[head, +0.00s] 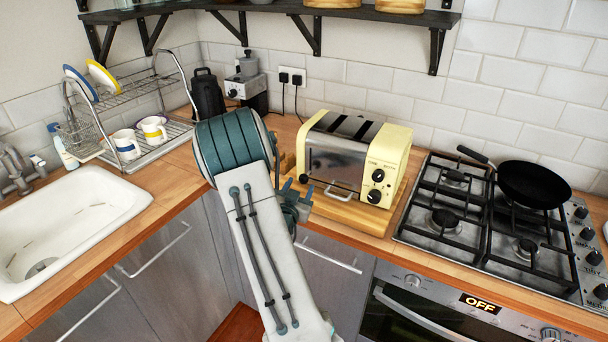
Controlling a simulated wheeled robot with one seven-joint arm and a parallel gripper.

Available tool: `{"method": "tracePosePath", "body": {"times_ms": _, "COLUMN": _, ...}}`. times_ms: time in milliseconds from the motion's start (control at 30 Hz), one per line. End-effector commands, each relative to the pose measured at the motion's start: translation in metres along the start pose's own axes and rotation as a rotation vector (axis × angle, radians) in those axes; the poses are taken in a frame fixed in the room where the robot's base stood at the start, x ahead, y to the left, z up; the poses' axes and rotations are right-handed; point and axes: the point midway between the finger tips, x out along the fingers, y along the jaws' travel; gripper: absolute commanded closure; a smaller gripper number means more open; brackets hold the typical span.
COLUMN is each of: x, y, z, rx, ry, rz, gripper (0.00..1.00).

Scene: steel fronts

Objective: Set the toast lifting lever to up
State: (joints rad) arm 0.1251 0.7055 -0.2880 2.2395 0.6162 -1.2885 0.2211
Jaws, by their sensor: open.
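My gripper (296,196) is at the toaster's left front corner, mostly hidden behind my own arm. Its fingers are small and dark here. I see nothing held, and cannot tell whether it touches the toaster.
A gas hob (447,220) with a black pan (534,184) is to the right. A dish rack (150,135) with cups and plates and a white sink (75,215) are to the left. A dark shelf (345,13) runs above. A coffee grinder (246,85) stands behind.

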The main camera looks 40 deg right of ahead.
Motion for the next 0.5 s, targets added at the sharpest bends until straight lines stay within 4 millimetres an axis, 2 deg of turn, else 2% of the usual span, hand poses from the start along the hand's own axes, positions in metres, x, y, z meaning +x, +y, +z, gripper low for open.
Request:
{"method": "tracePosePath", "body": {"times_ms": 33, "x": 0.011, "y": 0.000, "z": -0.003, "rx": 0.000, "ry": 0.000, "rz": 0.003, "gripper": 0.51}}
{"method": "tracePosePath", "body": {"times_ms": 200, "x": 0.036, "y": 0.000, "z": -0.002, "rx": 0.000, "ry": 0.000, "rz": 0.001, "gripper": 0.51}}
{"method": "tracePosePath", "body": {"times_ms": 500, "x": 0.050, "y": 0.000, "z": 0.000, "rx": 0.000, "ry": -0.001, "rz": 0.000, "gripper": 0.51}}
